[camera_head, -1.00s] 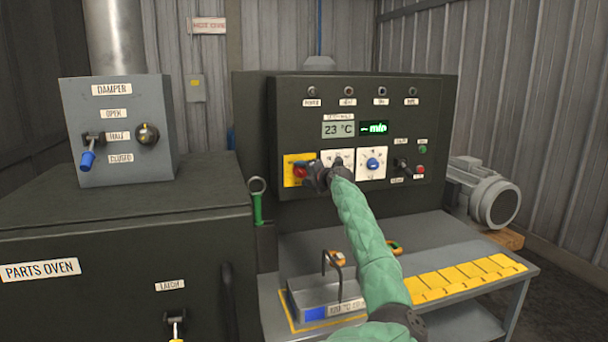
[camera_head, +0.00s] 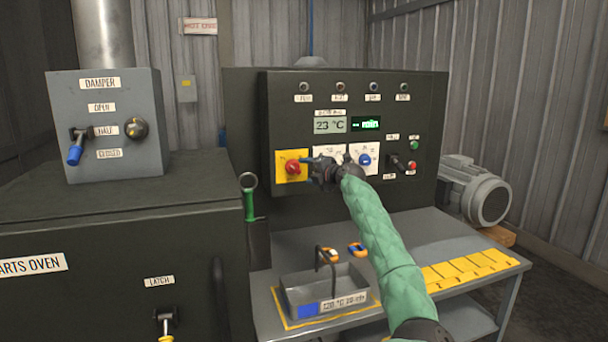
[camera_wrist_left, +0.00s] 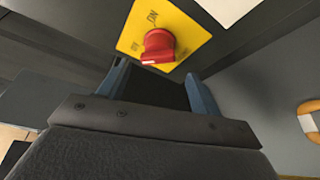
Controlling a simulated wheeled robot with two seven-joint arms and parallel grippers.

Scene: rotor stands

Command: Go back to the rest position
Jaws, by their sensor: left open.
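My left gripper (camera_head: 308,171) is in front of the control panel (camera_head: 250,140), its blue fingers pointing left beside the red knob (camera_head: 293,167) on its yellow plate. In the left wrist view the same gripper (camera_wrist_left: 158,78) is open with nothing between its fingers. The red knob (camera_wrist_left: 158,47) shows just beyond the fingertips there, with ON lettering on the plate. A small gap appears between knob and fingers. The gripper partly covers the white dial plate behind it. My right gripper is not in view.
Below, a grey tray (camera_head: 290,292) stands on the bench (camera_head: 425,232) near yellow pads (camera_head: 470,268). The parts oven (camera_head: 110,235) and damper box (camera_head: 105,172) are at left.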

